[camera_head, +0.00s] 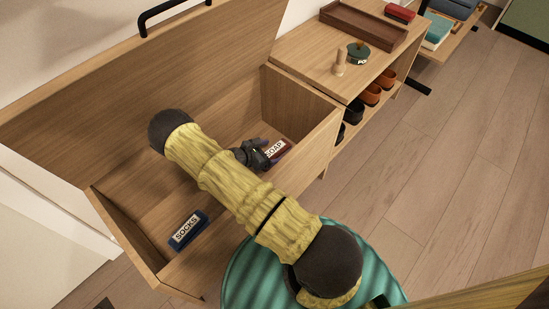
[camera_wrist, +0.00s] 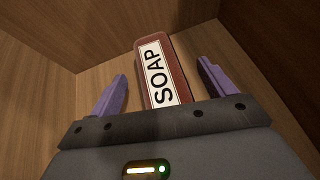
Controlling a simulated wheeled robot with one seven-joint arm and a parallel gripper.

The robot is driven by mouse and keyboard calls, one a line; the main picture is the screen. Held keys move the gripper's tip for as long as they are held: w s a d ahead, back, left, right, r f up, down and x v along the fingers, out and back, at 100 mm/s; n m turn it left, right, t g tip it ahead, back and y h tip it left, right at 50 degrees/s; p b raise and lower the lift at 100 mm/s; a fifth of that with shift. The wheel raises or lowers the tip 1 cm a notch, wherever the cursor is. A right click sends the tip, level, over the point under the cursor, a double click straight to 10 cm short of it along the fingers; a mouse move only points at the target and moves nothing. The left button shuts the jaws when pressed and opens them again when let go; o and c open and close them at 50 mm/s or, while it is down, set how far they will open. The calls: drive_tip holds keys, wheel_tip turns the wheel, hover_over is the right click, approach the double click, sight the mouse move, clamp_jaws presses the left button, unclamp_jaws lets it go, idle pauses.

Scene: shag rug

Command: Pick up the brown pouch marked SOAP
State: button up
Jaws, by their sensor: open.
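The brown pouch marked SOAP (camera_wrist: 176,62) lies on the floor of an open wooden chest, near its right end. Its white label faces up in the wrist view. The pouch also shows in the head view (camera_head: 283,150), partly hidden by my gripper. My gripper (camera_wrist: 162,85) is open, with one purple finger on each side of the pouch. There are gaps between the fingers and the pouch. The near end of the pouch is hidden behind the gripper's body. I cannot tell how high the fingers are above the chest floor.
A blue pouch marked SOCKS (camera_head: 187,229) lies at the chest's left end. The chest's (camera_head: 312,150) walls surround my gripper, and its lid (camera_head: 130,75) stands open behind. A green ribbed round seat (camera_head: 245,278) is in front. A shoe shelf (camera_head: 372,60) with a tray stands at right.

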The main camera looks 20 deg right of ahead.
sight(271, 152)
drive_tip(key=shift+d+f, duration=0.1)
drive_tip(key=shift+d, duration=0.15)
idle(0.3)
drive_tip(key=c, duration=1.1)
drive_tip(key=shift+r+p, duration=0.35)
drive_tip(key=shift+r, duration=0.1)
drive_tip(key=shift+c, duration=1.4)
wheel_tip(271, 152, up, 9)
drive_tip(key=p, duration=0.5)
drive_tip(key=shift+r+p, duration=0.1)
drive_tip(key=shift+p, duration=0.2)
